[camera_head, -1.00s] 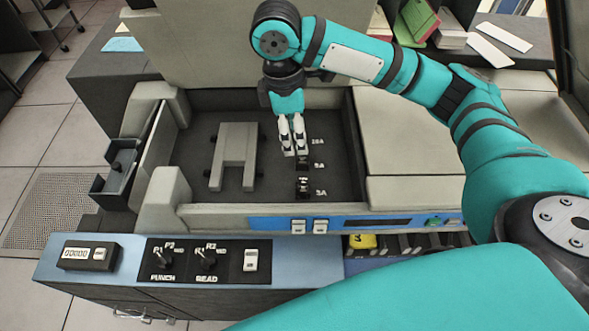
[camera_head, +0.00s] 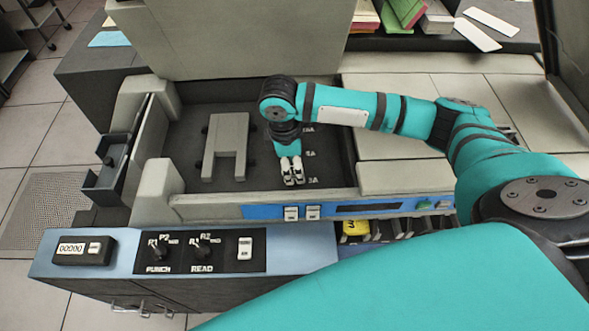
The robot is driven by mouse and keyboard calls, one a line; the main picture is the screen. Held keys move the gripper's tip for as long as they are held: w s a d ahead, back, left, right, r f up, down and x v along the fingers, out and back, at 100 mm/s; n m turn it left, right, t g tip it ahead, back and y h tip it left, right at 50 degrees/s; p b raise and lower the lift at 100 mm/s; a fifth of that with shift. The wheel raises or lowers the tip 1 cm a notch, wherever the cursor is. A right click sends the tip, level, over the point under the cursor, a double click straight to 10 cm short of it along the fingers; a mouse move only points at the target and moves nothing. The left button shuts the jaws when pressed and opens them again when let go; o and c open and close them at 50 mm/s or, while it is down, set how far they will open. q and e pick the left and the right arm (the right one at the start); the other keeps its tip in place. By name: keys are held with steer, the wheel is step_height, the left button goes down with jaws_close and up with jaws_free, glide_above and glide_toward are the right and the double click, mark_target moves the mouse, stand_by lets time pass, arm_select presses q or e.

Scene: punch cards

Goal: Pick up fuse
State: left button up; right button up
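My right gripper (camera_head: 294,182), with white fingers, points down into the dark recessed bay of the card machine. Its fingertips are close together over the spot beside the "3A" label. The small black fuse there is hidden behind the fingers, so I cannot tell whether they touch or hold it. The "5A" label (camera_head: 310,153) shows just beyond the fingers, and the "10A" label is partly covered by the gripper. My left gripper is not in view.
A grey forked bracket (camera_head: 226,148) stands in the bay left of the gripper. The bay's front wall (camera_head: 205,213) and a blue button strip (camera_head: 265,212) lie nearer. The punch/read switch panel (camera_head: 203,250) is at front left. A raised lid (camera_head: 230,40) stands behind.

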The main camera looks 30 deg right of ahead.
steer(key=shift+s+d+f, duration=0.1)
steer(key=shift+f, duration=0.6)
jaws_close()
steer(key=shift+r, duration=0.1)
